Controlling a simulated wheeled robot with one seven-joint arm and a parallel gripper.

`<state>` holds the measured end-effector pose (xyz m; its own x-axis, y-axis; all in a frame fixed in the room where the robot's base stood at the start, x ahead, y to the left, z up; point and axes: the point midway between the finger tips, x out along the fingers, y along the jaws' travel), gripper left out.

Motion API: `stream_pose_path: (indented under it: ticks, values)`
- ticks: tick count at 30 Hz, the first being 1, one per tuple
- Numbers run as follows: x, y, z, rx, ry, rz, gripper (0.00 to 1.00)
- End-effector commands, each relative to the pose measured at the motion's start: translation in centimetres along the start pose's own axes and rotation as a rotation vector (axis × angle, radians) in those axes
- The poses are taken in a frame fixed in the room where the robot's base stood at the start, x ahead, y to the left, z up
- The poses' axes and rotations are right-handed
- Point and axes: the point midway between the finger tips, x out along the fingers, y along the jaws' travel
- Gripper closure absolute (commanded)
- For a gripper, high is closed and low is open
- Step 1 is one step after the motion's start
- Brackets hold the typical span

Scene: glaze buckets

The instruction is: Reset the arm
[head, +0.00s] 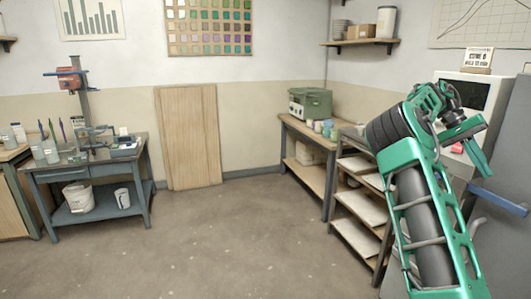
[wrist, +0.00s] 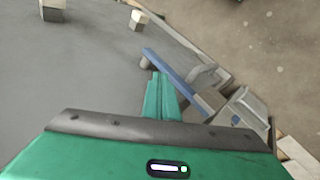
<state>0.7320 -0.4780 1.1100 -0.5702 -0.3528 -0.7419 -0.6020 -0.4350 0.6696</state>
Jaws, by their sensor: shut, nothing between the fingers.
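My arm is in the right part of the head view, raised and bent back at the top. My gripper (head: 483,168) is at its end, pointing down in front of a grey cabinet or machine. In the wrist view the green fingers of my gripper (wrist: 160,85) are together, with nothing between them. I cannot tell from these views whether the gripper touches the grey surface behind it.
A blue bar handle (wrist: 180,78) lies close to my fingers in the wrist view, and it also shows in the head view (head: 497,199). A shelf rack (head: 357,230) stands left of my arm. A bench (head: 85,176) stands far left. The middle floor is clear.

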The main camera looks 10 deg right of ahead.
Motion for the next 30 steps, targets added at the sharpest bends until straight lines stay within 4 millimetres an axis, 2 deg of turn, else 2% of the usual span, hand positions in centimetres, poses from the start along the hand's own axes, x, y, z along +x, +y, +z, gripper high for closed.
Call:
stream_pose_path:
  ticks: [3,10,20,30]
  values:
    - [2.6,2.0,1.9,-0.006,-0.039,-0.110,1.00]
    - [6.7,3.2,6.5,-0.041,-0.084,-0.292,1.00]
    - [10.1,2.0,15.4,-0.135,-0.089,-0.505,1.00]
    - [11.9,-0.3,26.5,-0.251,-0.018,-0.653,1.00]
